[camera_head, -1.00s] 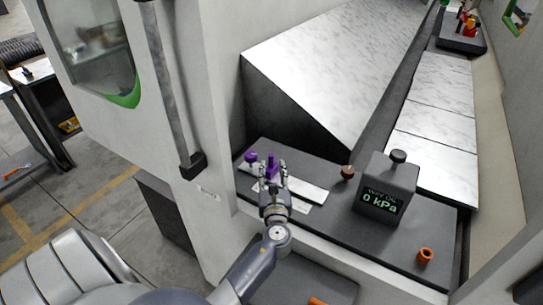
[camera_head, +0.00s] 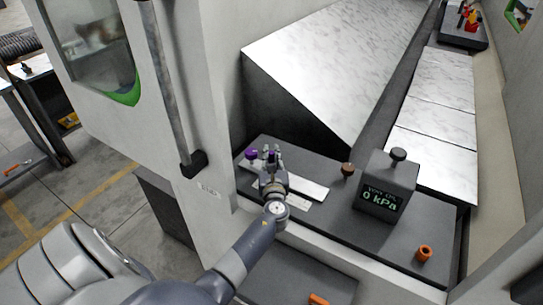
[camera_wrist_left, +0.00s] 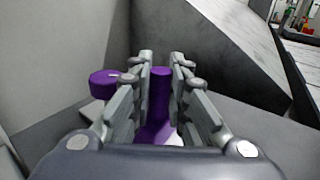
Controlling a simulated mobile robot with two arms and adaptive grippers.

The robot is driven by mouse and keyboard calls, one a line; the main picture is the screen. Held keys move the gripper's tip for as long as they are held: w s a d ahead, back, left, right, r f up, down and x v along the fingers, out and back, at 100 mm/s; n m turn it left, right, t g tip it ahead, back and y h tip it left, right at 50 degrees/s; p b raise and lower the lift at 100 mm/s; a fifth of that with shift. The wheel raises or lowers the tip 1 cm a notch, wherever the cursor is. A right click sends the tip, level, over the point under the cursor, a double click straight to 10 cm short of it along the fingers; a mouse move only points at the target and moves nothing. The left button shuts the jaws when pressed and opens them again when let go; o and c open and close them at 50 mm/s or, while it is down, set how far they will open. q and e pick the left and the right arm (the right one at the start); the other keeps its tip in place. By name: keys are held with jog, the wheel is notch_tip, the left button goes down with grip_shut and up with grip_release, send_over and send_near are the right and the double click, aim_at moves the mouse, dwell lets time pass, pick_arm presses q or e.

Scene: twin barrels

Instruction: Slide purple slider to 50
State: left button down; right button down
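The purple slider (camera_head: 272,154) stands upright at the left part of the panel, by a long white plate (camera_head: 310,190). My left gripper (camera_head: 271,158) is at the slider, with a finger on each side. In the left wrist view the slider's post (camera_wrist_left: 160,95) fills the narrow gap between the fingertips (camera_wrist_left: 161,75), and the fingers look closed on it. A round purple knob (camera_head: 251,154) is just left of the gripper and also shows in the wrist view (camera_wrist_left: 108,84). Scale marks are too small to read and partly hidden by my gripper. My right gripper is not in view.
A grey display box (camera_head: 386,185) reading 0 kPa stands to the right, with a brown knob (camera_head: 347,170) beside it. An orange ring-shaped part (camera_head: 425,252) is at the panel's right. A white wall (camera_head: 205,225) rises close on the left.

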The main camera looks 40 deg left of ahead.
pick_arm(q)
jog(key=shift+d, duration=0.1)
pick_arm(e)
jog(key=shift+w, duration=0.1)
pick_arm(q)
jog(key=d, duration=0.5)
jog(key=shift+w+f, duration=0.1)
jog(key=shift+w, duration=0.2)
jog(key=c, duration=1.8)
grip_release()
jog(key=shift+a, duration=0.1)
jog(key=shift+o, duration=1.3)
jog(key=shift+s, duration=0.1)
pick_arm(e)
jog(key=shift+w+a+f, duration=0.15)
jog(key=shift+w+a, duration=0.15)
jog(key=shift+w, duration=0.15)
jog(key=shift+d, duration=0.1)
pick_arm(q)
jog(key=v, duration=1.2)
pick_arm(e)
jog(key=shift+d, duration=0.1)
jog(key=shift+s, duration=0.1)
